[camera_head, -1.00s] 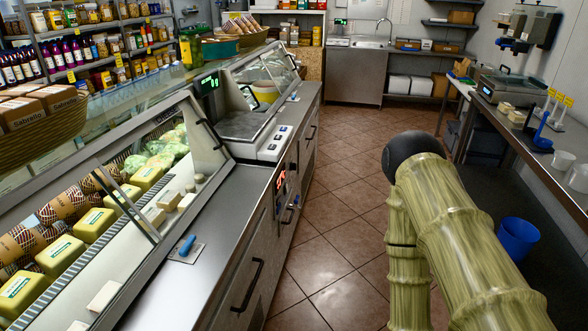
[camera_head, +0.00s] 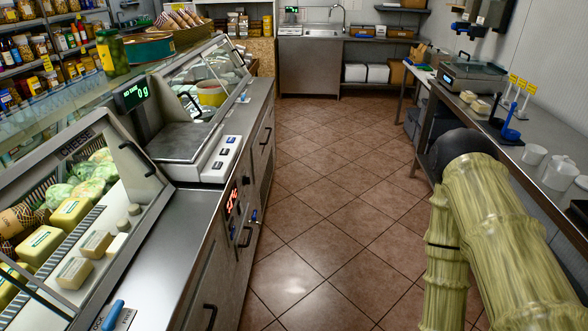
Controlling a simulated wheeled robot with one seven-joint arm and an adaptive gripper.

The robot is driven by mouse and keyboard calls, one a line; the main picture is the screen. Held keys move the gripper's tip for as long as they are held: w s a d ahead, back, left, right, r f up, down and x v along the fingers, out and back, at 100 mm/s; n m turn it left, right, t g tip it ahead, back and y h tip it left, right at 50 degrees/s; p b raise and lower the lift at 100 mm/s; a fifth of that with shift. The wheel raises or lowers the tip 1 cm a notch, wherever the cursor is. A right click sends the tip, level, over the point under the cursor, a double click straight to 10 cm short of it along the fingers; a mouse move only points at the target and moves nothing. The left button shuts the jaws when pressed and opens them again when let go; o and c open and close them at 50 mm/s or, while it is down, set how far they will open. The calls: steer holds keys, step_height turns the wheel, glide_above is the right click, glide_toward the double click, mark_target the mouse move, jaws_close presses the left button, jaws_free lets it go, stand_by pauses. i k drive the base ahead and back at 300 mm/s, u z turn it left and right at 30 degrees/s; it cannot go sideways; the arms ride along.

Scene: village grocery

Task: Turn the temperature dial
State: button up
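A temperature control panel with a lit red display (camera_head: 232,197) is set in the aisle-side front of the cheese counter, left of the middle in the head view. A small dark round part (camera_head: 233,229) sits just below the display and may be the dial; it is too small to tell which way it points. My arm, with a green bamboo-like surface and a dark rounded joint, fills the lower right. My gripper is out of the frame, so I cannot see whether it is open or shut. The arm is well apart from the panel.
A scale (camera_head: 180,142) with a green readout stands on the counter. Drawer handles (camera_head: 211,317) stick out along its front. A right-hand bench (camera_head: 520,150) holds cups and tools. The tiled aisle (camera_head: 320,190) is clear up to the sink cabinet (camera_head: 309,66).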

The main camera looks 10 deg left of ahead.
mark_target(246, 180)
steer(key=u, duration=0.15)
steer(key=i, duration=1.3)
steer(key=u, duration=0.5)
